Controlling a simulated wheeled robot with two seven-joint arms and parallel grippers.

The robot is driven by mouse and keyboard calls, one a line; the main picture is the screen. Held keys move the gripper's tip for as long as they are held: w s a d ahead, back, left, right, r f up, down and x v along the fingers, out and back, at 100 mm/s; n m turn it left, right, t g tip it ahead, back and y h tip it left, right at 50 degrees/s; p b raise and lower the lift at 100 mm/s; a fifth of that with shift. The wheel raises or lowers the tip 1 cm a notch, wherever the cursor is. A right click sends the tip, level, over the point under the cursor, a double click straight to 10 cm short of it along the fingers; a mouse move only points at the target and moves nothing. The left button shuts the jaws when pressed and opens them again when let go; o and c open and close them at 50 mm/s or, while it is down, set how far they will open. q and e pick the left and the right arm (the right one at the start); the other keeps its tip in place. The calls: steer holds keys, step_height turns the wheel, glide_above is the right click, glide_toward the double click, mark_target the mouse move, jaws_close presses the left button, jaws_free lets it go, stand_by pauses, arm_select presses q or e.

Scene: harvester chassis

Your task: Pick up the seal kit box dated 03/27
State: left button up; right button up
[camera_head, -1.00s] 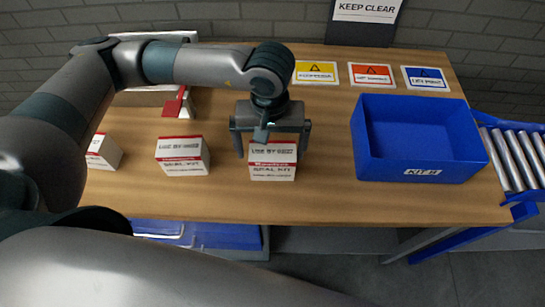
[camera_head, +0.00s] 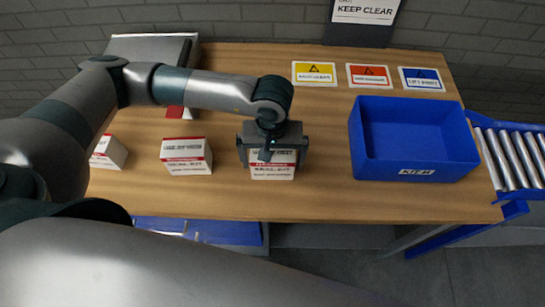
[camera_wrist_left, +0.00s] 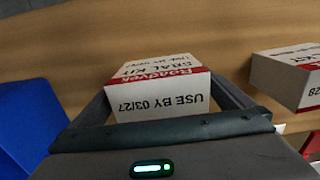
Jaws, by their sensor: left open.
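The seal kit box dated 03/27 (camera_head: 270,174) is white with a red band and stands on the wooden table left of the blue bin. Its "USE BY 03/27" face shows in the left wrist view (camera_wrist_left: 165,106). My left gripper (camera_head: 272,160) is over this box, its fingers open on either side of it. In the wrist view, the box sits between the fingers; I cannot tell whether they touch it. A second seal kit box (camera_head: 186,157) stands to the left, and a third similar box (camera_head: 108,152) farther left. My right gripper is not in view.
The blue bin (camera_head: 419,173) stands on the right of the table, beside a roller conveyor (camera_head: 515,158). Several warning cards (camera_head: 369,76) lie at the back. A grey case (camera_head: 155,45) is at the back left. The table front is clear.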

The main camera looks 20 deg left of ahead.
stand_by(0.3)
arm_select(q)
steer(key=c, duration=1.1)
steer(key=shift+r, duration=0.15)
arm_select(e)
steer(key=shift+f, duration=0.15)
arm_select(q)
steer(key=shift+r+b, duration=0.55)
steer(key=shift+b, duration=0.05)
step_height(320, 180, up, 2)
steer(key=shift+r+b, duration=0.1)
steer(key=shift+b, duration=0.7)
arm_select(e)
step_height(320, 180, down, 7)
steer(key=b, duration=0.5)
arm_select(q)
steer(key=w+d+r, duration=0.3)
steer(key=w+d, duration=0.1)
steer(key=w+d+r, duration=0.4)
steer(key=shift+w+d+r, duration=0.15)
steer(key=shift+r, duration=0.1)
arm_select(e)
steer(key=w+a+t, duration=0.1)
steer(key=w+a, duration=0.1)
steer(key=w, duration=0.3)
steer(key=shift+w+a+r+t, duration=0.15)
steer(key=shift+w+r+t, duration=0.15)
